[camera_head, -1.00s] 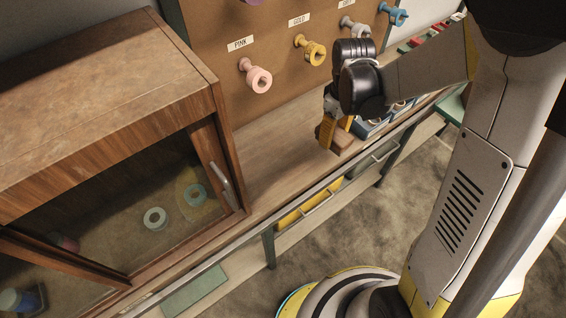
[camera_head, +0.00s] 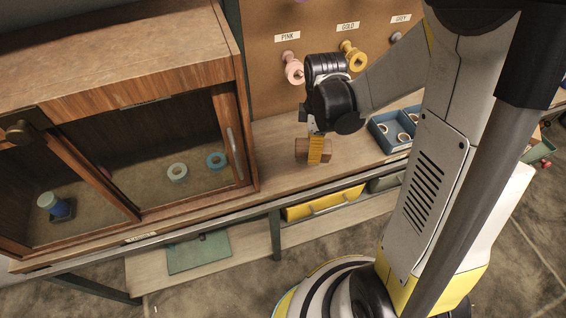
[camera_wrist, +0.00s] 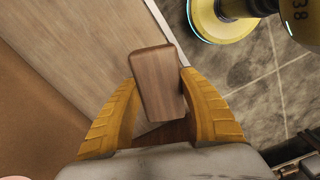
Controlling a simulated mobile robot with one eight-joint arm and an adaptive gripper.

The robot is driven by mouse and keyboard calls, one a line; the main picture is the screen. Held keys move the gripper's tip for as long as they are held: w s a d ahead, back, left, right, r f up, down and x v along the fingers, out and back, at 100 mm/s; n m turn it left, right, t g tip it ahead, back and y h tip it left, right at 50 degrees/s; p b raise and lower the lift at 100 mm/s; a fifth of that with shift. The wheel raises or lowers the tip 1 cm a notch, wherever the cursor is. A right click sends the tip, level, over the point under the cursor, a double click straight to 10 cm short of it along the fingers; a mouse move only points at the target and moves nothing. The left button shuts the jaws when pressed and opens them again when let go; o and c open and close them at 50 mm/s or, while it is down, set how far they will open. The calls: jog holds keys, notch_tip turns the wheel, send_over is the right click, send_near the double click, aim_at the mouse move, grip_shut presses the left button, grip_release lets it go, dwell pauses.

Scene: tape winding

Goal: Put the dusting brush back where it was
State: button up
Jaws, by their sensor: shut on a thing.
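My gripper (camera_head: 317,152) is over the workbench in front of the pegboard, right of the wooden cabinet. Its yellow fingers are shut on a brown wooden block-shaped thing, the dusting brush (camera_head: 301,150). In the wrist view the brush (camera_wrist: 157,82) shows as a smooth wooden back between the two yellow fingertips (camera_wrist: 160,95). Its bristles are hidden from view. I cannot tell whether it touches the bench top.
The cabinet (camera_head: 120,75) has glass sliding doors, with tape rolls (camera_head: 177,171) inside. A blue tray with rolls (camera_head: 374,133) is on the bench at right. A pegboard (camera_head: 280,85) with labelled spools stands behind. A yellow drawer (camera_head: 325,202) hangs below the bench edge.

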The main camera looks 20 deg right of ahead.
jog(key=b, duration=0.2)
send_over(287, 165)
notch_tip(287, 165, down, 5)
jog(key=shift+s+r, duration=0.1)
jog(key=shift+r, duration=0.1)
jog(key=shift+f+b, duration=1.05)
jog(key=shift+f, duration=0.95)
jog(key=shift+f, duration=0.15)
jog(key=o, duration=1.1)
jog(key=shift+c, duration=0.2)
